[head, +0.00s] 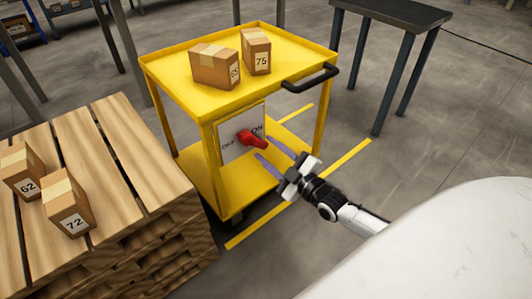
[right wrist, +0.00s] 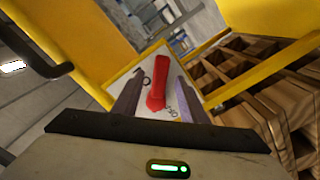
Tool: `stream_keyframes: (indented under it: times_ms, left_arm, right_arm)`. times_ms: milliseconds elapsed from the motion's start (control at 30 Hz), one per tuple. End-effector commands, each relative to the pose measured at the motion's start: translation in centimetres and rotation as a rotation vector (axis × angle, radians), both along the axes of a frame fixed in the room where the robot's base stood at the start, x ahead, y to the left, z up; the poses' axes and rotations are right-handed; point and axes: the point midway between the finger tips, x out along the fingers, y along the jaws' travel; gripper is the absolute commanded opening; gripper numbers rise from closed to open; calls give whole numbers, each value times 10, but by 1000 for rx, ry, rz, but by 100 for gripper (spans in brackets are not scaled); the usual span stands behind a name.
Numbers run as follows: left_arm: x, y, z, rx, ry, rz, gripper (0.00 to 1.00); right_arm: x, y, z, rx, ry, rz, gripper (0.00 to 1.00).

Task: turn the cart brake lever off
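The red brake lever (head: 252,139) sits on a white plate (head: 229,151) on the near side of the yellow cart (head: 210,175). In the head view it points right and slightly down, close to the ON marking; the other marking is at the plate's left. My right gripper (head: 264,147) is open at the lever's free end, its fingers pointing at the plate. In the right wrist view the lever (right wrist: 158,88) shows between the two spread fingers (right wrist: 156,88); I cannot tell whether they touch it. My left gripper is not in view.
Two boxes, marked 75 (head: 256,52) and 65 (head: 214,67), stand on the cart top, which has a black handle (head: 311,77). A wooden pallet stack (head: 112,150) with boxes stands close at the left. A dark table (head: 395,12) is behind right. Floor right of the cart is clear.

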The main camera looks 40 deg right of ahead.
Motion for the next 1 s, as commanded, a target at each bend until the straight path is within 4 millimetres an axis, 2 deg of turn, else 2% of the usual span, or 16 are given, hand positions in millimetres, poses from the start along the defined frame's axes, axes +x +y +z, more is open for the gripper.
stream_keyframes:
  times_ms: [133,433,667,1000]
  left_arm:
    - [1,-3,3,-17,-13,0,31]
    - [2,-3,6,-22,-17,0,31]
    - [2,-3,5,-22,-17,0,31]
    - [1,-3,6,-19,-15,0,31]
  right_arm:
    - [12,1,-1,0,1,-1,39]
    - [14,1,0,1,1,0,39]
    - [14,1,0,1,1,0,2]
    - [12,-1,0,14,3,-5,0]
